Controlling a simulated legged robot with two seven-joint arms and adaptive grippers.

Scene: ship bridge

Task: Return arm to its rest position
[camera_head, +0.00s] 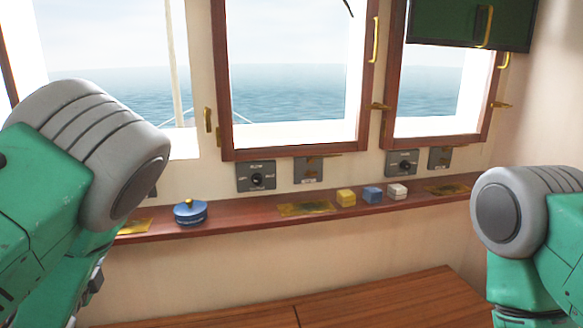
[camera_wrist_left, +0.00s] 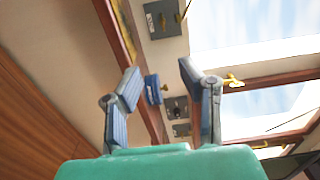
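My left arm (camera_head: 70,190) is green and grey and stands bent at the left of the head view. My left gripper (camera_wrist_left: 160,69) shows in the left wrist view with its two grey-blue fingers spread apart and nothing held between them. A round blue lidded pot (camera_head: 190,212) with a yellow knob stands on the ledge to the right of this arm. A blue object (camera_wrist_left: 152,90), seemingly that pot, shows beyond the open fingers, apart from them. My right arm (camera_head: 525,230) is bent at the right edge of the head view; its gripper is out of frame.
The narrow wooden ledge (camera_head: 240,225) runs below the windows. It bears a yellow block (camera_head: 346,197), a blue block (camera_head: 373,195), a white block (camera_head: 397,191) and brass plates (camera_head: 306,208). Grey switch panels (camera_head: 256,177) are on the wall above. A wooden surface (camera_head: 380,305) lies below.

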